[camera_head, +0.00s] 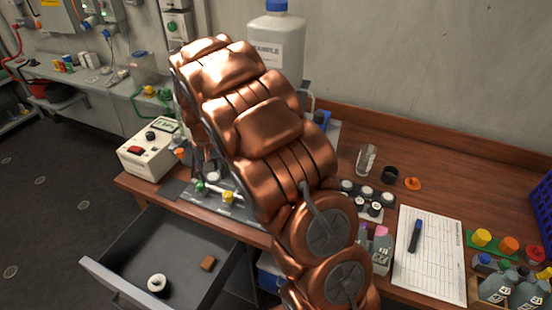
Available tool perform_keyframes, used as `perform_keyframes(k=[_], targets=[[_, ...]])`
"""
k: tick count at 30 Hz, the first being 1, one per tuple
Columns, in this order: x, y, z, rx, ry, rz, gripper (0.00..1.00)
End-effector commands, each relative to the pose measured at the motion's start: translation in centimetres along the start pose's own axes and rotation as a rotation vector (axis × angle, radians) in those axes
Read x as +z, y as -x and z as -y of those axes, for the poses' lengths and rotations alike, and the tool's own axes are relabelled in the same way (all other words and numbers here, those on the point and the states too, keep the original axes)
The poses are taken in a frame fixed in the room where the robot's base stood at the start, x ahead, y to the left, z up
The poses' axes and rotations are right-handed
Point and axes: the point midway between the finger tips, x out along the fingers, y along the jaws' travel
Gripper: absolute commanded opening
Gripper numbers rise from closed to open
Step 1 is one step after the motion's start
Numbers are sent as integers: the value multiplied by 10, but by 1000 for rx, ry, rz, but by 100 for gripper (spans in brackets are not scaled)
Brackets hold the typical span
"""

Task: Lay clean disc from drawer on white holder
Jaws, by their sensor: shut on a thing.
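The grey drawer (128,291) stands open below the wooden bench. In it lie a white ring-shaped object (158,284) with a dark centre and a small brown block (208,263). I cannot make out a clean disc in it. A grey apparatus with a green knob (200,187) and a yellow knob (228,197) stands on the bench above the drawer, partly hidden by my copper arm. I cannot tell any white holder there. My gripper is hidden behind my arm, so what it holds does not show.
A white instrument box (148,155) stands at the bench's left end, and a large jug (277,45) behind my arm. To the right are a glass (366,160), a written sheet (430,255) with a blue marker (415,236), bottles (497,287) and a blue crate (543,208).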

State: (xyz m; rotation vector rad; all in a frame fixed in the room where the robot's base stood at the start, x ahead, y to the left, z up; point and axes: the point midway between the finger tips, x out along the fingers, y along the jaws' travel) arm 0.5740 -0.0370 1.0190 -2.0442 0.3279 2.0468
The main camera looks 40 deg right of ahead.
Motion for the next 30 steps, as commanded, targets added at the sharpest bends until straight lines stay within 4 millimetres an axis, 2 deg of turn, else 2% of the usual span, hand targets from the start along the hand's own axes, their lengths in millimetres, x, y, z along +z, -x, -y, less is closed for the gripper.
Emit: perform_keyframes(k=[1,3,12,18,24,30], targets=[[-7,-11,-12,-1,-94,0,19],[-15,-16,-28,-3,-238,1,19],[-43,-35,-103,-4,-861,0,19],[-54,-45,-153,-4,-1232,-1,19],[-58,-54,-195,-1,-1537,-1,19],[-60,-57,-220,1,-1719,-6,19]])
